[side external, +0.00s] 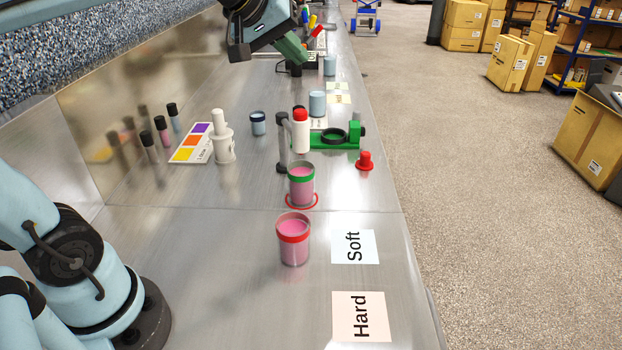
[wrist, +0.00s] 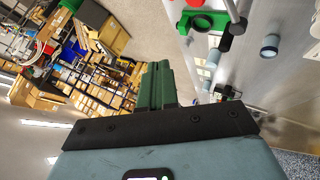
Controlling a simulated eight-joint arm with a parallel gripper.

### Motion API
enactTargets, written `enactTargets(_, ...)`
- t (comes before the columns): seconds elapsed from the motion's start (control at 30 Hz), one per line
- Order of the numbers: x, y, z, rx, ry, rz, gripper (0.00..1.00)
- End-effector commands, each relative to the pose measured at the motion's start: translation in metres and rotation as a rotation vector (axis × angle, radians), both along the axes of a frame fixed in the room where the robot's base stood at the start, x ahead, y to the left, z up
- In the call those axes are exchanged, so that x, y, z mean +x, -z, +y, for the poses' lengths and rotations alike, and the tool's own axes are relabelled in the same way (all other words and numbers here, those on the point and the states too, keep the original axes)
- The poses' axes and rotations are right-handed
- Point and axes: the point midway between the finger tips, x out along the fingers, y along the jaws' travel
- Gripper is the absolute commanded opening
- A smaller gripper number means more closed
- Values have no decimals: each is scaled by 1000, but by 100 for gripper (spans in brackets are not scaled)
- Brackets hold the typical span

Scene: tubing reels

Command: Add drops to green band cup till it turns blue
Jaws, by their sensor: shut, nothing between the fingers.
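The green band cup (side external: 302,190) stands upright on the steel bench with pink liquid inside; a red ring (side external: 316,204) is marked around its base. A white dropper bottle with a red cap (side external: 301,137) appears upright behind it, beside a dark post (side external: 282,145) and the green stand (side external: 345,145). Whether the post holds it I cannot tell. My gripper (side external: 302,57) is high at the far end of the bench, away from cup and bottle. Its green fingers are shut and empty, also in the wrist view (wrist: 158,66).
A red band cup (side external: 293,251) with pink liquid stands in front. Cards reading Soft (side external: 367,252) and Hard (side external: 375,330) lie to its right. A red knob-like piece (side external: 365,161), white bottle (side external: 223,145), colour card (side external: 184,152) and several vials stand farther back.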

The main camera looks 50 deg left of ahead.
Motion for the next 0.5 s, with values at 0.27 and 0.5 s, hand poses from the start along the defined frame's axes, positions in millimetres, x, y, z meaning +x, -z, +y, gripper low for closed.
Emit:
enactTargets(0.27,-1,-16,0,0,0,0,0)
enactTargets(0.5,-1,-15,0,0,0,0,0)
